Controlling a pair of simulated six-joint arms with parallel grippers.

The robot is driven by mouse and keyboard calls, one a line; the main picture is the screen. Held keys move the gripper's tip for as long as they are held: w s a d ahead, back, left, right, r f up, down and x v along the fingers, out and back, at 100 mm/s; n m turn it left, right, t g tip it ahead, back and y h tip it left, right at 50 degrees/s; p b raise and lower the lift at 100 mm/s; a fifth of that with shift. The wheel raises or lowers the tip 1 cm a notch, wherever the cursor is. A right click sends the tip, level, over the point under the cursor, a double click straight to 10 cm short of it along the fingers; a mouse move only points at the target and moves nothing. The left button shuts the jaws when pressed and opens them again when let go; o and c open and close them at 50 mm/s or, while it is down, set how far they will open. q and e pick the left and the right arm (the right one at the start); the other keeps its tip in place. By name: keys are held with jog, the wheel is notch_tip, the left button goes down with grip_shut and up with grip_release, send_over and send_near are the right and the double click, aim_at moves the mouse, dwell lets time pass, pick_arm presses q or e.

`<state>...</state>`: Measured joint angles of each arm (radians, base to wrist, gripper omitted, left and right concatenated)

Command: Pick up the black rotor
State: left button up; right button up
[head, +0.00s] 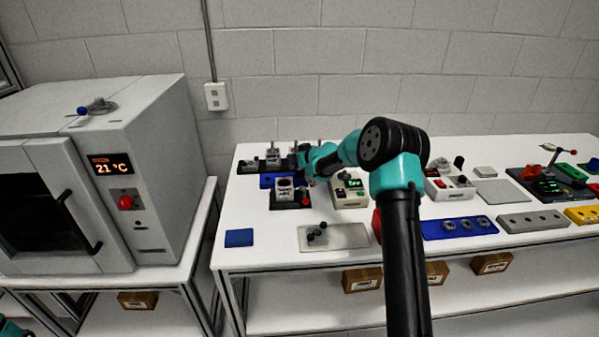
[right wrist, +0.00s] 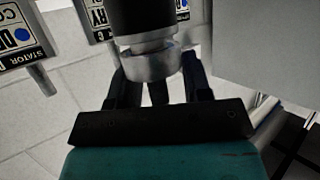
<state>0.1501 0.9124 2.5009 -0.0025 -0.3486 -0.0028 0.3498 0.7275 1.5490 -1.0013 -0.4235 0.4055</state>
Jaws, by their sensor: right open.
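In the right wrist view, the black rotor (right wrist: 142,18) is a dark cylinder with a grey metal collar and a thin shaft below it. My right gripper (right wrist: 160,85) is open, with one dark finger on each side of the shaft and collar. I cannot tell whether the fingers touch it. In the head view, my right gripper (head: 305,158) is at the left part of the table, beside the labelled blocks. I cannot make out the rotor clearly there. My left gripper is not in view.
A labelled block on a black base (head: 285,188) stands close by my right gripper. A grey box with green and red buttons (head: 350,191) is to the right. A pale tray (head: 350,236) and blue pad (head: 239,238) lie in front. A grey oven (head: 160,170) stands left.

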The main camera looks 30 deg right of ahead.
jog(key=shift+f, duration=0.1)
grip_shut()
dwell(0.3)
